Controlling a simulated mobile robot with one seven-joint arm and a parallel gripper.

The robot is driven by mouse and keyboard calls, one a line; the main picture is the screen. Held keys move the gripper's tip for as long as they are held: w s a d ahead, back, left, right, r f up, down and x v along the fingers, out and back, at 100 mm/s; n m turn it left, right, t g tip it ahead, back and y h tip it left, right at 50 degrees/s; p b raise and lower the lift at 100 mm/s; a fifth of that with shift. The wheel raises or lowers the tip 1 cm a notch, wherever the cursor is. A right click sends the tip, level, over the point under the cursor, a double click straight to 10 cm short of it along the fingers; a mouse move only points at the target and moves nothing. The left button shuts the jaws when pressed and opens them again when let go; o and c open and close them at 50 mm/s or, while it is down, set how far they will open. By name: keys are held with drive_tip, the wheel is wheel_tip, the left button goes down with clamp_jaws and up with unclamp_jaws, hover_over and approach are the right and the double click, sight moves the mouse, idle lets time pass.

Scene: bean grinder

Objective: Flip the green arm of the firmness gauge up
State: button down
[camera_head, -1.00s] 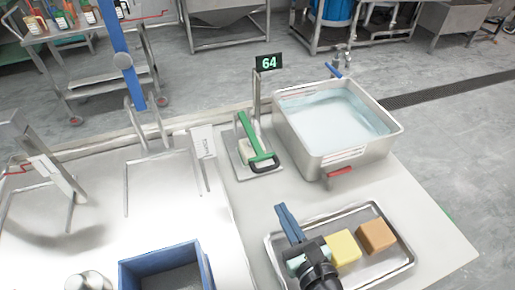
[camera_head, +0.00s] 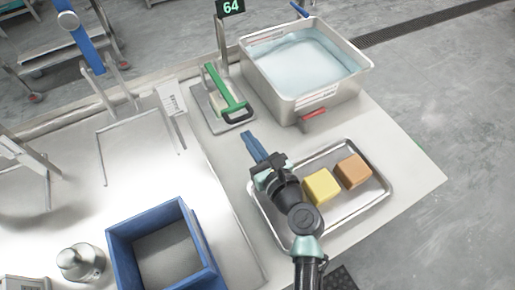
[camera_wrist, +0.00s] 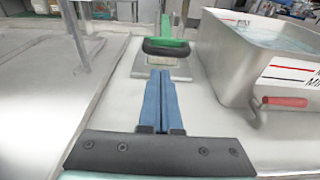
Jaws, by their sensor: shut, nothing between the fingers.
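The firmness gauge has a green arm (camera_head: 223,87) with a black loop handle (camera_head: 237,113) at its near end. The arm lies low over a metal base plate (camera_head: 206,108), at the back of the table, left of the water basin. A post with a "64" display (camera_head: 230,8) stands behind it. In the wrist view the green arm (camera_wrist: 166,42) and its black handle lie straight ahead, just beyond the fingertips. My gripper (camera_head: 248,136) has blue fingers, shut and empty, in front of the handle and apart from it. The wrist view shows the fingers (camera_wrist: 160,75) pressed together.
A steel basin of water (camera_head: 305,75) with a red-handled valve (camera_head: 313,119) stands right of the gauge. A tray (camera_head: 377,196) with a yellow block (camera_head: 321,187) and a brown block (camera_head: 352,171) lies under my arm. A blue bin (camera_head: 112,243) is at front left.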

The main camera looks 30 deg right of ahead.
drive_tip(key=shift+w+a+f, duration=0.1)
drive_tip(key=shift+w+f, duration=0.05)
drive_tip(key=shift+w, duration=0.8)
drive_tip(key=shift+w+f, duration=0.15)
drive_tip(key=shift+w, duration=0.75)
drive_tip(key=shift+r, duration=0.15)
drive_tip(key=r+p, duration=0.1)
drive_tip(key=p, duration=0.1)
drive_tip(key=shift+p, duration=0.3)
drive_tip(key=shift+r+g+p, duration=0.3)
drive_tip(key=shift+p, duration=0.4)
